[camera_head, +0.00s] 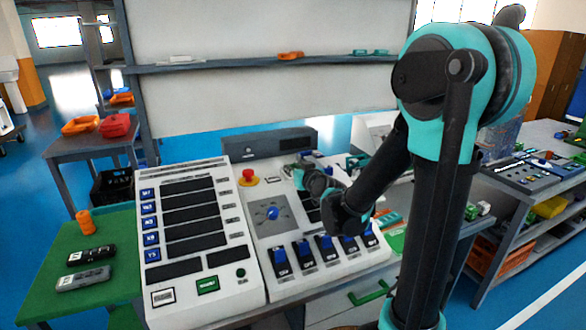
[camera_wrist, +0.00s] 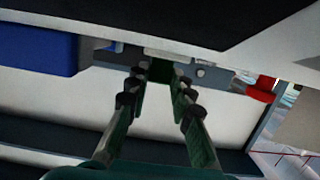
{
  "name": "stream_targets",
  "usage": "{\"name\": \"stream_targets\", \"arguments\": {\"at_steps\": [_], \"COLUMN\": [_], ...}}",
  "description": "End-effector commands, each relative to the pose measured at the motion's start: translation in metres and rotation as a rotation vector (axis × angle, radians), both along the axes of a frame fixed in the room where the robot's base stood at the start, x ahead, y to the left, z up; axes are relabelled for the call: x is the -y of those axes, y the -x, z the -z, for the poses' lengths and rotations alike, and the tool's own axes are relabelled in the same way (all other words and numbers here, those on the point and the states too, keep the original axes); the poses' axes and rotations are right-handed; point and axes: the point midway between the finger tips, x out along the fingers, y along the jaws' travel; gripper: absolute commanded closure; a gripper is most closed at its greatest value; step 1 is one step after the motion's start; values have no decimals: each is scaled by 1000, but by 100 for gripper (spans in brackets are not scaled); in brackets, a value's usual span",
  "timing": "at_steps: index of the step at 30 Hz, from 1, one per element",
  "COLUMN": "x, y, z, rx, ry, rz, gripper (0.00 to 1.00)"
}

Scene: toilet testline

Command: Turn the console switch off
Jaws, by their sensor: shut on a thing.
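The white sloped console (camera_head: 205,293) stands in the middle of the head view. It carries a blue rotary knob (camera_head: 272,213) on a grey plate and a front row of blue-topped switches (camera_head: 279,257). My gripper (camera_head: 312,180) reaches down over the console's upper right panel, partly hidden by my arm. In the wrist view my gripper (camera_wrist: 160,82) has its two fingers shut around a small dark green part (camera_wrist: 161,70). I cannot tell for sure whether this part is the console switch.
A red emergency button (camera_head: 248,177) stands at the console's upper middle. A green table (camera_head: 60,250) with an orange cylinder (camera_head: 85,222) is at left. A shelf board (camera_head: 230,64) crosses behind. A loaded workbench (camera_head: 515,180) stands at right. Blue floor is open at far left.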

Motion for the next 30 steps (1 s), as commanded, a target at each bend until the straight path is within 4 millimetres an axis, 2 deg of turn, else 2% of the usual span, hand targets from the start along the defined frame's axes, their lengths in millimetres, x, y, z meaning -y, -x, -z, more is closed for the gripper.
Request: {"name": "stream_targets", "arguments": {"at_steps": [6,7,11,23,30], "x": [0,0,0,2,13], "y": [0,0,0,4,30], "z": [0,0,0,-1,-6], "rx": [0,0,0,-1,-1], "ry": [0,0,0,0,0], "rz": [1,1,0,0,0], "gripper": [100,74,58,57,57]}}
